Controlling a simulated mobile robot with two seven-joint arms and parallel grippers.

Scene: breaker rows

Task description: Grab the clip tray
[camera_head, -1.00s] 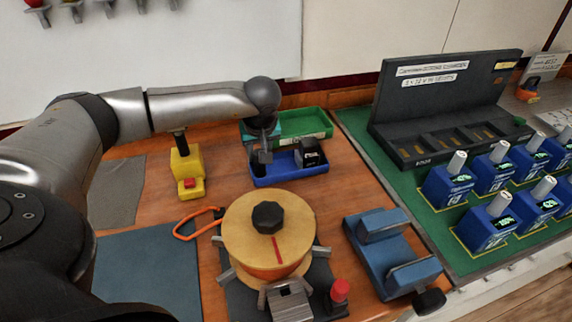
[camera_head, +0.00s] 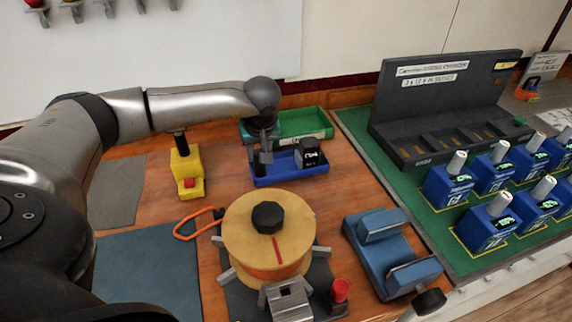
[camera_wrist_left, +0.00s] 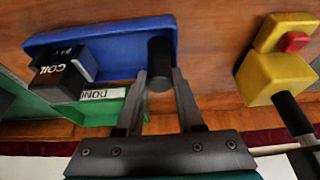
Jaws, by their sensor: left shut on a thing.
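The blue tray (camera_head: 290,179) lies on the wooden bench and holds a black box (camera_head: 309,152) marked "COIL" at its right end. No label on it reads as a clip tray. In the left wrist view the tray (camera_wrist_left: 115,38) spans the upper left. A dark upright post (camera_wrist_left: 160,58) stands at its end nearest my gripper. My left gripper (camera_head: 263,155) is over the tray's left end, its fingers (camera_wrist_left: 160,78) shut on the dark post. The lower part of the grip is partly hidden in the head view. My right gripper is not in view.
A green tray (camera_head: 305,123) marked "DONE" sits just behind the blue one. A yellow block with a red button (camera_head: 186,170) stands to the left. A round wooden spool (camera_head: 265,235) stands in front, with a blue cradle (camera_head: 392,255) to its right.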

